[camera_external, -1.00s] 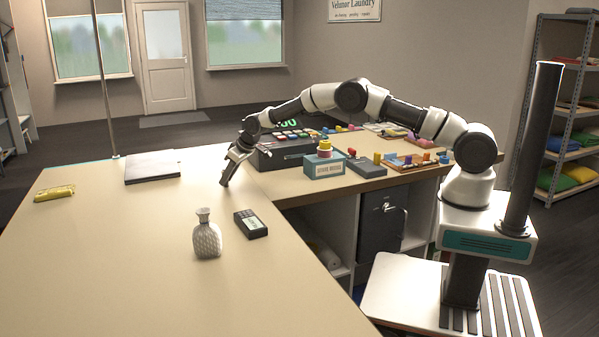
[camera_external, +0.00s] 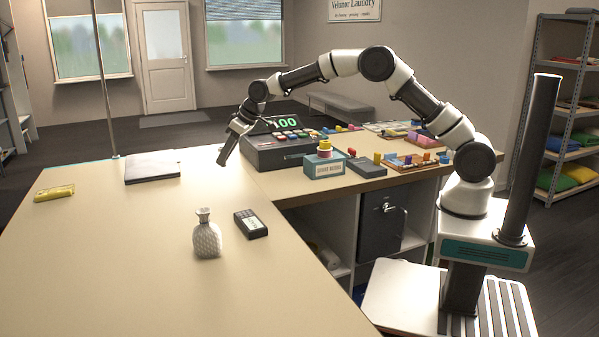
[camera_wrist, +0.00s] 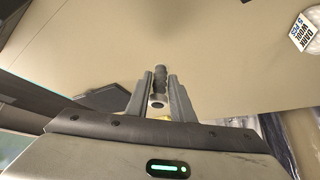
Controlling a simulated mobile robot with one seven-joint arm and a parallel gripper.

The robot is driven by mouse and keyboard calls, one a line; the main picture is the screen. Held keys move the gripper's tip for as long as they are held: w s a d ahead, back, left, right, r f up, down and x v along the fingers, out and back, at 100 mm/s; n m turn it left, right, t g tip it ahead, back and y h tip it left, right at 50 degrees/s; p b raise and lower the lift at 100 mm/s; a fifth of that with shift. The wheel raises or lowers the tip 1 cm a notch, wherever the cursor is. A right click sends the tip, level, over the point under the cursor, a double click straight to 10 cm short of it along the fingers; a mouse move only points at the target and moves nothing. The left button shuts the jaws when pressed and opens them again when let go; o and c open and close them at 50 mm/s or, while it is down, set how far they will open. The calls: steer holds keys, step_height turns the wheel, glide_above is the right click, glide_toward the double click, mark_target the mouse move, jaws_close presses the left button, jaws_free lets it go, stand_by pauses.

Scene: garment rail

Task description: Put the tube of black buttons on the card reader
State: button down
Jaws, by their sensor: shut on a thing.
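My gripper (camera_external: 223,160) is above the counter, left of the cash register. In the wrist view (camera_wrist: 159,92) its fingers are shut on a small dark ridged tube, the tube of black buttons (camera_wrist: 159,78), whose round end faces the camera. The tube is too small to make out in the external view. A black handheld device with a light panel (camera_external: 251,224), which looks like the card reader, lies flat on the near counter, right of a white vase. The gripper is apart from it, farther back.
A cash register (camera_external: 282,154) and a teal box (camera_external: 323,167) with stacked rings stand right of the gripper. A grey folder (camera_external: 152,168) and yellow packet (camera_external: 55,192) lie left. The middle counter is clear.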

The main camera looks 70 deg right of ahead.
steer(key=s+a+n+b, duration=0.1)
steer(key=s+a+n, duration=0.1)
steer(key=s+a, duration=0.5)
steer(key=n+y+b, duration=0.1)
steer(key=b, duration=0.1)
glide_above(243, 220)
steer(key=s+d, duration=0.2)
steer(key=shift+n+g+y, duration=0.3)
steer(key=f, duration=0.5)
steer(key=shift+s+a+f, duration=0.15)
steer(key=shift+s+a, duration=0.1)
steer(key=shift+s, duration=0.15)
steer(key=shift+f, duration=2)
steer(key=shift+f, duration=0.1)
steer(key=shift+f+b, duration=0.2)
steer(key=shift+b, duration=0.15)
steer(key=c, duration=1.5)
jaws_free()
steer(key=shift+r, duration=0.1)
steer(key=shift+c, duration=0.2)
steer(key=shift+r, duration=0.1)
